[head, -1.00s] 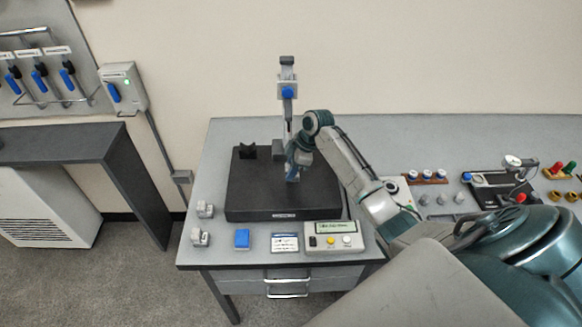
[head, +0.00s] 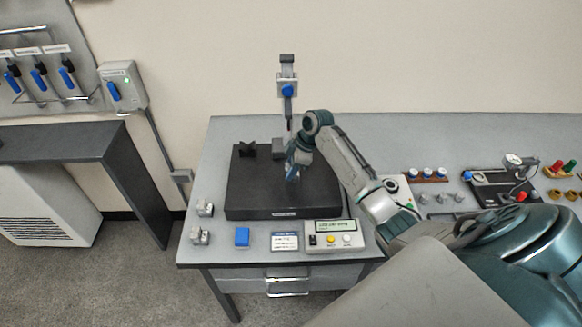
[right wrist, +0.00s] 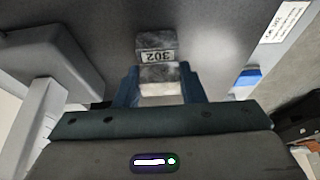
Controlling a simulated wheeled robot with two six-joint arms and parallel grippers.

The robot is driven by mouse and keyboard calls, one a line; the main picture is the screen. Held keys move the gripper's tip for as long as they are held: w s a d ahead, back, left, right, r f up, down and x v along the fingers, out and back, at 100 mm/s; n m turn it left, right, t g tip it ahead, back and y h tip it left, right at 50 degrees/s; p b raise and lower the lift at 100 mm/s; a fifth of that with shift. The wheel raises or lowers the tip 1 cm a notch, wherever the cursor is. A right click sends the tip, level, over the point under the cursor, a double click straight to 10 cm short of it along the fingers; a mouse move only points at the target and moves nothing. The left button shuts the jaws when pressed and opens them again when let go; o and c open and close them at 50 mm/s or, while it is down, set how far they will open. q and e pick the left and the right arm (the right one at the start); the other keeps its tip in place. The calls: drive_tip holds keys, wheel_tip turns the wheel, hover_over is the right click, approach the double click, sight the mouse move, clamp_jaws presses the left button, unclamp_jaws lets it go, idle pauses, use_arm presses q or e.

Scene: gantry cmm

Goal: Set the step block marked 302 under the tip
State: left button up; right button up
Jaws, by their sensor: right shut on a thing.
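The step block marked 302 (right wrist: 157,60) is a grey stepped block; its label reads upside down in the right wrist view. My right gripper (right wrist: 160,84) is shut on it, with a blue finger on either side. In the head view my right gripper (head: 292,172) points down over the black base plate (head: 262,204), in front of the gantry column (head: 288,108) with its blue knob. The gripper hides the block and the tip there. I cannot tell whether the block touches the plate. My left gripper is not in view.
A black V-shaped rest (head: 247,150) stands at the plate's back left. Two small grey blocks (head: 204,209) lie left of the plate. A blue box (head: 242,237), a card (head: 285,242) and a console (head: 334,236) line the front edge. The plate's left part is clear.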

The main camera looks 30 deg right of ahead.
drive_tip(key=shift+f, duration=0.1)
drive_tip(key=o, duration=1.2)
drive_tip(key=shift+c, duration=0.2)
drive_tip(key=b+v, duration=0.4)
drive_tip(key=v, duration=0.6)
drive_tip(key=shift+s+r, duration=0.15)
drive_tip(key=shift+r, duration=0.2)
drive_tip(key=shift+d+f, duration=0.1)
drive_tip(key=shift+d, duration=0.05)
